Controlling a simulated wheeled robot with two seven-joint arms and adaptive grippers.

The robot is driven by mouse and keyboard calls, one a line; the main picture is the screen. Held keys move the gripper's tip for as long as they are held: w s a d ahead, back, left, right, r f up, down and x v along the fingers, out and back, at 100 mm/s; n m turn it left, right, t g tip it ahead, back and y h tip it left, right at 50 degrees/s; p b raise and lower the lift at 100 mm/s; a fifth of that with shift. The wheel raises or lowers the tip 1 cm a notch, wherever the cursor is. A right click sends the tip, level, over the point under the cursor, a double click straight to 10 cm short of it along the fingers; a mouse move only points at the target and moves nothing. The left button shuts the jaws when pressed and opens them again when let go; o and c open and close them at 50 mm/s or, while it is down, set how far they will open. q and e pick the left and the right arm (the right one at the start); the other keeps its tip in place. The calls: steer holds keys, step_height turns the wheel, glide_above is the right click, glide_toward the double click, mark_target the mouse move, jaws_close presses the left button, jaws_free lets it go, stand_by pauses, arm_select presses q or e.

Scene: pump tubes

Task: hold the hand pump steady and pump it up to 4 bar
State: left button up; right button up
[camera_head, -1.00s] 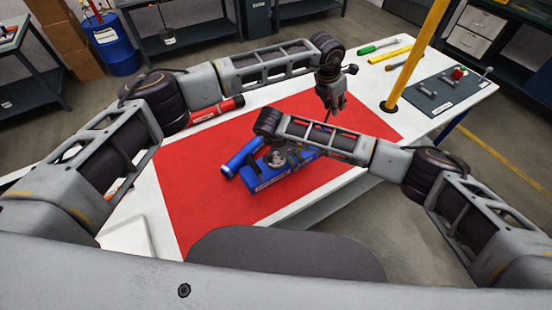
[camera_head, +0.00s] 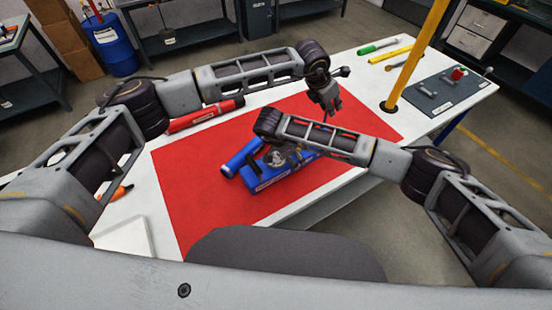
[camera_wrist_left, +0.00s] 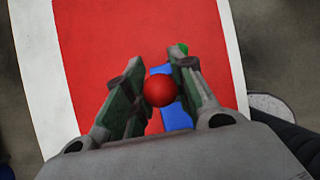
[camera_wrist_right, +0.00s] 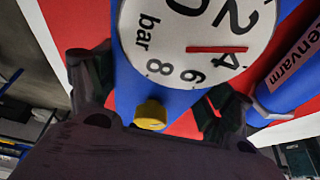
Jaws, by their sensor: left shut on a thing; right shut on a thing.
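The blue hand pump (camera_head: 268,184) lies on the red mat (camera_head: 190,190), partly hidden under my right arm. My right gripper (camera_head: 282,158) is shut on the pump body, with its fingers on either side in the right wrist view. The gauge (camera_wrist_right: 195,40) there is cut off by the picture's top edge; a red line lies beside the 4. A yellow knob (camera_wrist_right: 150,115) sits below it. My left gripper (camera_head: 327,106) is above the mat's far side, shut on the red ball knob (camera_wrist_left: 160,90). The knob's link to the pump is hidden.
A blue tube (camera_head: 242,158) lies beside the pump and a red tube (camera_head: 205,115) at the mat's far left. A yellow pole (camera_head: 414,62) rises at the right, near screwdrivers (camera_head: 378,46) and a grey pad (camera_head: 440,92). The mat's left part is clear.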

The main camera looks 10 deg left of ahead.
arm_select(q)
steer(key=shift+s+a+r+t+h, duration=0.15)
steer(key=shift+r+t+h, duration=0.15)
steer(key=shift+r, duration=0.05)
stand_by(0.3)
steer(key=shift+s+a+t+h, duration=0.4)
steer(key=shift+s+a+h, duration=0.15)
steer(key=shift+a, duration=0.15)
steer(key=shift+a+f, duration=0.1)
steer(key=shift+s+a+t+h, duration=0.25)
steer(key=shift+s+t, duration=0.05)
steer(key=shift+a+f, duration=0.1)
steer(key=shift+f, duration=0.2)
stand_by(1.1)
steer(key=shift+w, duration=0.15)
steer(key=shift+w+d+f+g+y, duration=0.1)
steer(key=shift+w+d+g+y, duration=0.25)
steer(key=shift+d+g+y, duration=0.2)
steer(key=shift+d, duration=0.1)
steer(key=shift+w+f+y, duration=0.1)
steer(key=shift+y, duration=0.15)
